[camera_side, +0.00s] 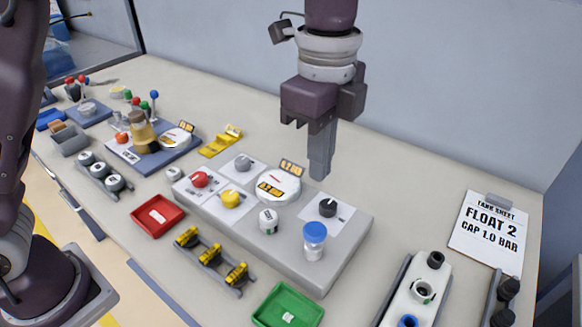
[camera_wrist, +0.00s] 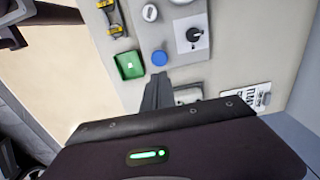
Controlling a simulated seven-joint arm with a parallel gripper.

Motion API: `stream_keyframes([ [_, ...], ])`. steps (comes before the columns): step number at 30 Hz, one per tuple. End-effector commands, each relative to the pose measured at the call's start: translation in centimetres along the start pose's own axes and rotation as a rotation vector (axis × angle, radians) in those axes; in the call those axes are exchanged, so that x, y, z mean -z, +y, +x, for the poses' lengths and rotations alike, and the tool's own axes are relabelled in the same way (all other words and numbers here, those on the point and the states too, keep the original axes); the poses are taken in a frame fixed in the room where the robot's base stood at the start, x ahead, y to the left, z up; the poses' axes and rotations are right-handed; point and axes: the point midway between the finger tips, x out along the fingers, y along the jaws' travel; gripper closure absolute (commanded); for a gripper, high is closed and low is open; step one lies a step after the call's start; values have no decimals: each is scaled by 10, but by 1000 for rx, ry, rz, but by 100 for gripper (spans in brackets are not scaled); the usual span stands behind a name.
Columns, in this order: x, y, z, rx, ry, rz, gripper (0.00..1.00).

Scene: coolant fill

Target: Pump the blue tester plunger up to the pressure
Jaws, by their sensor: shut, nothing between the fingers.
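The tester plunger (camera_side: 315,232) is a blue cap on a clear and white body, standing upright on the front right part of a grey block. The blue cap (camera_wrist: 159,58) shows from above in the wrist view, just ahead of my fingertips. My gripper (camera_side: 319,172) is shut and empty, pointing down above the block, higher than the plunger and apart from it. Its closed fingers also show in the wrist view (camera_wrist: 157,82). A round white gauge (camera_side: 278,188) with a small dark display sits on the block; its reading is too small to be sure of.
Red (camera_side: 200,180), yellow (camera_side: 230,198) and black (camera_side: 327,207) knobs stand on the block. A tank sheet (camera_side: 488,232) reads "FLOAT 2, CAP 1.0 BAR". A green tray (camera_side: 290,303) and a red tray (camera_side: 158,215) lie in front. Bench right of the block is partly clear.

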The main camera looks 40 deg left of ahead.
Motion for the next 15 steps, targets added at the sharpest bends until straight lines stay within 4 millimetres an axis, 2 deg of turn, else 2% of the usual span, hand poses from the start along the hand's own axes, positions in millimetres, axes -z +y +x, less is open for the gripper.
stream_keyframes([
  [6, 1, 1, -25, -5, -3, 0, 100],
  [15, 0, 2, -21, -8, -6, 1, 100],
])
